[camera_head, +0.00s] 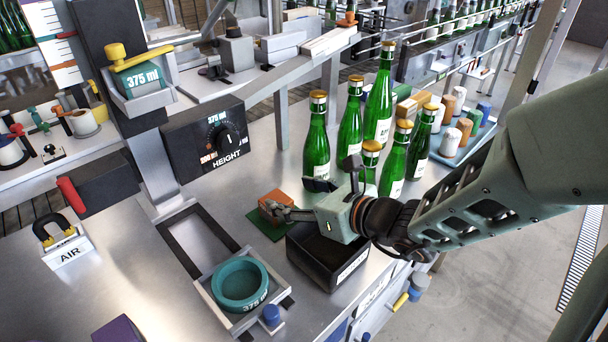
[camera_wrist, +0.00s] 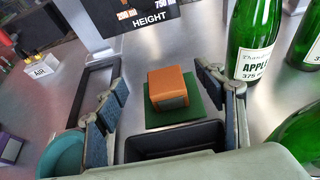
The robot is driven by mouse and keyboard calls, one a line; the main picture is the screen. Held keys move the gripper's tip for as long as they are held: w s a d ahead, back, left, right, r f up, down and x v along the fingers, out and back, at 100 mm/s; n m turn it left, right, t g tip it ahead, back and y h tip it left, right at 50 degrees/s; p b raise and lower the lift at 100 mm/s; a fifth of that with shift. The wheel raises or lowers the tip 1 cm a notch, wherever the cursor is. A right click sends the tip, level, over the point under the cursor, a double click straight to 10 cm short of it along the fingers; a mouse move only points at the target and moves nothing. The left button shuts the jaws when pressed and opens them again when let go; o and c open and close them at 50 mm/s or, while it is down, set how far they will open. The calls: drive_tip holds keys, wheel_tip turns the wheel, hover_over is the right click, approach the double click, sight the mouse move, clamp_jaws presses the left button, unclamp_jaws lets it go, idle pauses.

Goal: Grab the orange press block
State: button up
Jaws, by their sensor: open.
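The orange press block (camera_head: 275,204) sits on a dark green square mat (camera_head: 266,228) on the metal table. In the wrist view the orange block (camera_wrist: 172,88) lies ahead of and between my open fingers, with a grey patch on its near face, and the green mat (camera_wrist: 190,112) shows around it. My gripper (camera_head: 300,200) is open, with its fingers reaching toward the block from the right in the head view. In the wrist view my gripper (camera_wrist: 168,100) has a finger on each side and nothing held. Whether a fingertip touches the block is unclear.
A black bin (camera_head: 312,262) stands under my gripper. Several green bottles (camera_head: 316,150) stand behind it. A teal ring (camera_head: 240,284) in a metal holder is at the front. The HEIGHT dial box (camera_head: 205,138) is behind left. Bare table lies left of the mat.

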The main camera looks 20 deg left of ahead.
drive_tip(key=b, duration=0.3)
approach(274, 198)
drive_tip(key=shift+w+a+f, duration=0.2)
drive_tip(key=shift+a+f, duration=0.3)
drive_tip(key=shift+f, duration=0.1)
drive_tip(key=shift+w+a+f, duration=0.2)
drive_tip(key=shift+a+f, duration=0.25)
drive_tip(key=shift+f, duration=0.15)
drive_tip(key=shift+x, duration=0.9)
drive_tip(key=x, duration=0.2)
drive_tip(key=b+x, duration=0.1)
drive_tip(key=x, duration=0.2)
drive_tip(key=shift+w+a+r, duration=0.1)
drive_tip(key=shift+w+a, duration=0.1)
drive_tip(key=shift+a, duration=0.1)
drive_tip(key=c, duration=1.2)
drive_tip(key=shift+c, duration=0.6)
drive_tip(key=shift+r, duration=0.15)
